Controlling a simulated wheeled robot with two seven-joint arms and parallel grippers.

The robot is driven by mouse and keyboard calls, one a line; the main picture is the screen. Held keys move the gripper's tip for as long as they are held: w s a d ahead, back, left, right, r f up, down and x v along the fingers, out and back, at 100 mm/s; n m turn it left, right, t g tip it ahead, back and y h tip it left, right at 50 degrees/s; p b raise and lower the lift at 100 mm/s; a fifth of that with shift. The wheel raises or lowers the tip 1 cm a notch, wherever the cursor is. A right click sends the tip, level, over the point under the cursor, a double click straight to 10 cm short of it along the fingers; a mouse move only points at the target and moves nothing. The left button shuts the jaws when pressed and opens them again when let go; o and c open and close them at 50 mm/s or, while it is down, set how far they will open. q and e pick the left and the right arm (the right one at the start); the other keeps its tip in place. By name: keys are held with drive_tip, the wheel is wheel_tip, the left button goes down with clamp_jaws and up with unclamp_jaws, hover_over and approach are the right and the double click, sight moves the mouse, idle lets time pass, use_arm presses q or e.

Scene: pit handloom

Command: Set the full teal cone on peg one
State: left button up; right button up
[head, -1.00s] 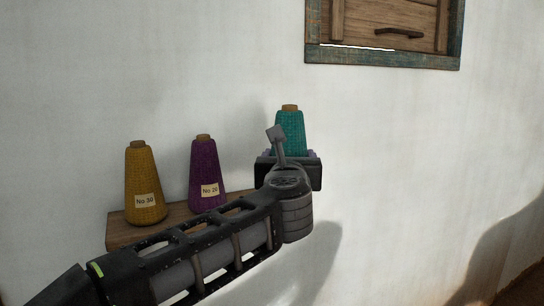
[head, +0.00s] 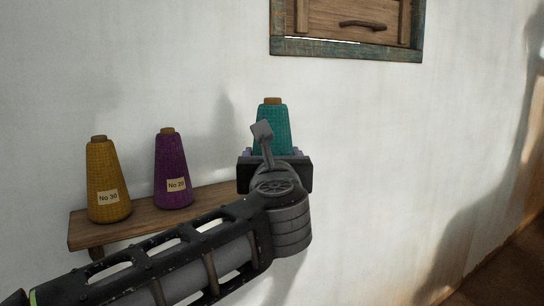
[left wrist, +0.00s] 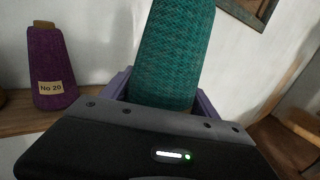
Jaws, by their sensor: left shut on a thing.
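The teal cone (head: 273,127) stands nearly upright in my left gripper (head: 273,157), at the right end of the wall shelf in the head view. My gripper's body hides its lower part. In the left wrist view the teal cone (left wrist: 174,55) rises between the purple fingers of my left gripper (left wrist: 165,92), which is shut on it. Its base is hidden, so I cannot tell whether it touches the shelf. No peg shows in either view. My right gripper is out of view.
A wooden shelf (head: 140,226) on the white wall holds a yellow cone (head: 108,180) labelled No 30 and a purple cone (head: 172,170) labelled No 20, both left of my gripper. A wooden shutter (head: 345,25) is above right. The wall to the right is bare.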

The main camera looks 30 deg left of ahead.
use_arm(q)
drive_tip(key=w+f+h, duration=0.1)
drive_tip(key=w+f, duration=0.3)
drive_tip(key=f, duration=0.7)
drive_tip(key=w+d+f+m+t+h, duration=0.1)
drive_tip(key=w+f, duration=0.3)
drive_tip(key=f, duration=0.7)
drive_tip(key=w+d+f+m+h, duration=0.1)
drive_tip(key=w+f, duration=0.3)
drive_tip(key=f, duration=0.7)
drive_tip(key=shift+w+d+t, duration=0.2)
drive_tip(key=shift+w+t, duration=0.1)
drive_tip(key=f, duration=0.2)
drive_tip(key=d+f+m+h, duration=0.1)
drive_tip(key=f, duration=0.2)
drive_tip(key=d+f+h, duration=0.1)
drive_tip(key=f, duration=0.1)
drive_tip(key=shift+s+d+f+m+t, duration=0.2)
drive_tip(key=shift+f+m+t, duration=0.1)
drive_tip(key=s+d+f+m+h, duration=0.3)
drive_tip(key=s+d+f+h, duration=0.1)
drive_tip(key=d+f, duration=0.25)
drive_tip(key=shift+t+h, duration=0.4)
drive_tip(key=r, duration=0.1)
drive_tip(key=s+r, duration=0.1)
drive_tip(key=r, duration=0.1)
drive_tip(key=s+d+r, duration=0.1)
drive_tip(key=shift+s+d+r, duration=0.1)
drive_tip(key=shift+s+r, duration=0.05)
drive_tip(key=shift+s, duration=0.05)
